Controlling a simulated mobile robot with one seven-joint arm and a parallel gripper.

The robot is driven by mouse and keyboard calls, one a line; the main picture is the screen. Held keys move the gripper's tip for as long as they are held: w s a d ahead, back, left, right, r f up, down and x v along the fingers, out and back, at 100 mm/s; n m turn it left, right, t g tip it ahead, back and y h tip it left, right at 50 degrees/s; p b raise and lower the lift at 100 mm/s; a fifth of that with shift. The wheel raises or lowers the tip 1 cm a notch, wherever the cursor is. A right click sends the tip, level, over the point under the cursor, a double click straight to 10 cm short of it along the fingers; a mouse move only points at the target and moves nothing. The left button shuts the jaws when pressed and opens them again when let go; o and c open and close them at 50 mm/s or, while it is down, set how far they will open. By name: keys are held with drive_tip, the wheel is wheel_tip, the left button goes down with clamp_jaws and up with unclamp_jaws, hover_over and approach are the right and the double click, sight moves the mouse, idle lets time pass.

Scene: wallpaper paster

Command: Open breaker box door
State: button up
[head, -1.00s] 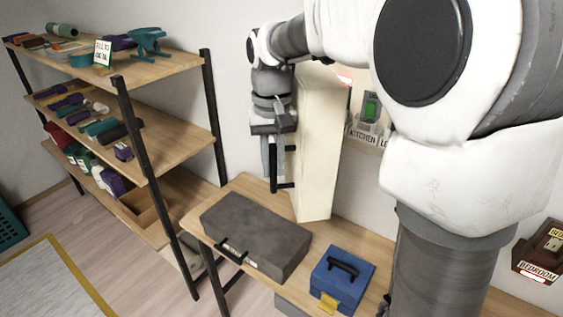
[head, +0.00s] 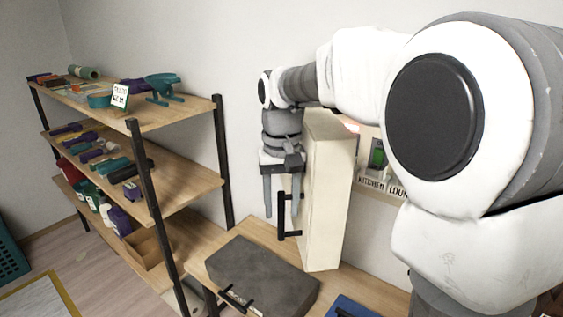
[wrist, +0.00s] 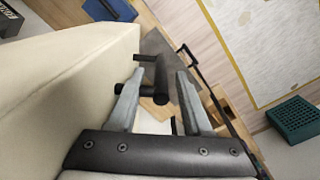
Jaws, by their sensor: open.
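The breaker box door (head: 329,195) is a tall cream panel standing out from the wall, swung open. Part of the box inside shows to its right, with a green-lit switch (head: 377,155) and room labels. A black bar handle (head: 282,222) is on the door's left face. My gripper (head: 282,212) hangs pointing down beside this face, jaws open. In the wrist view, the handle (wrist: 150,92) lies around the gap between my fingertips (wrist: 158,78), nearer the left finger. I cannot tell whether a finger touches it. The cream door (wrist: 75,85) fills the left of that view.
A grey case (head: 262,275) lies on the wooden table below the door, with a blue toolbox (head: 352,307) to its right. A loaded shelf unit (head: 190,190) stands at the left. A teal crate (wrist: 295,118) is on the floor.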

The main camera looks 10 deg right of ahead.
wheel_tip(320, 180, up, 16)
drive_tip(key=p, duration=0.1)
drive_tip(key=shift+p, duration=0.3)
drive_tip(key=shift+f, duration=0.15)
